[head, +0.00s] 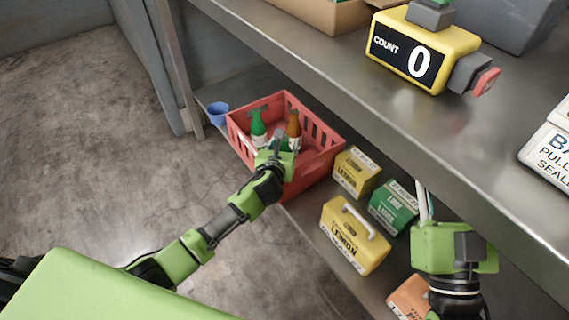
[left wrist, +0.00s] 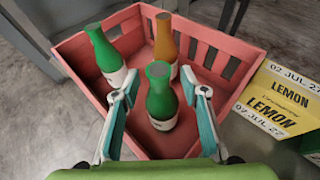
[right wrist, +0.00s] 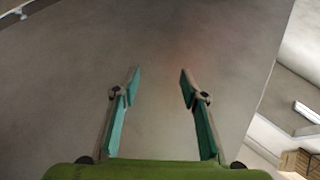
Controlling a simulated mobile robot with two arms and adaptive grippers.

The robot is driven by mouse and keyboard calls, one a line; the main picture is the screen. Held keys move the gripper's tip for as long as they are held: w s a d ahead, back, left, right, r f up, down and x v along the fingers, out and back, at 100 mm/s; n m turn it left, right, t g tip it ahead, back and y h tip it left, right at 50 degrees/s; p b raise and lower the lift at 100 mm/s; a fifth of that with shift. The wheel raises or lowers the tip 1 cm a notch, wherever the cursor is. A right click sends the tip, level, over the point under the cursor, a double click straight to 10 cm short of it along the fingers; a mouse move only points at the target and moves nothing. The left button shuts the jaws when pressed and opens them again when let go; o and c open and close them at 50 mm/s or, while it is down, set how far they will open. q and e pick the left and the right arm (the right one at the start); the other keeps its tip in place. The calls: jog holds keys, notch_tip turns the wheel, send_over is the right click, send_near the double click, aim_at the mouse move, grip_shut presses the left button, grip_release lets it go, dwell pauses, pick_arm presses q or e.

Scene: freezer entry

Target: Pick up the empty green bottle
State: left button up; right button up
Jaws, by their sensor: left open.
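A red crate (head: 318,165) on the lower shelf holds two green bottles and an orange-brown bottle (head: 293,126). One green bottle (left wrist: 103,52) stands at the back left of the crate in the left wrist view. The other green bottle (left wrist: 161,98) stands nearer, between the fingers of my left gripper (left wrist: 159,76); I cannot tell whether they touch it. I cannot tell which green bottle is empty. My left gripper is open over the crate; in the head view its hand mostly hides the nearer bottle. My right gripper (right wrist: 160,72) is open and empty.
Yellow lemon boxes (head: 352,236), a green lime box (head: 394,208) and an orange box (head: 408,297) stand right of the crate. A blue cup (head: 218,113) is left of it. The upper shelf (head: 400,115) overhangs, bearing a yellow counter reading 0 (head: 420,55).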

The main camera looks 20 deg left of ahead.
pick_arm(q)
jog(key=shift+w+a+f, duration=0.1)
jog(key=shift+w+f, duration=0.1)
jog(key=shift+w, duration=0.3)
pick_arm(e)
jog(key=shift+s+d+r+t, duration=0.1)
jog(key=shift+s+r+t, duration=0.35)
jog(key=shift+r, duration=0.2)
jog(key=shift+s+r+t, duration=0.35)
jog(key=shift+s+r, duration=0.05)
jog(key=shift+r, duration=0.25)
pick_arm(q)
jog(key=shift+c, duration=0.3)
jog(key=c, duration=1.1)
jog(key=shift+r, duration=0.15)
pick_arm(e)
jog(key=shift+w+f, duration=0.15)
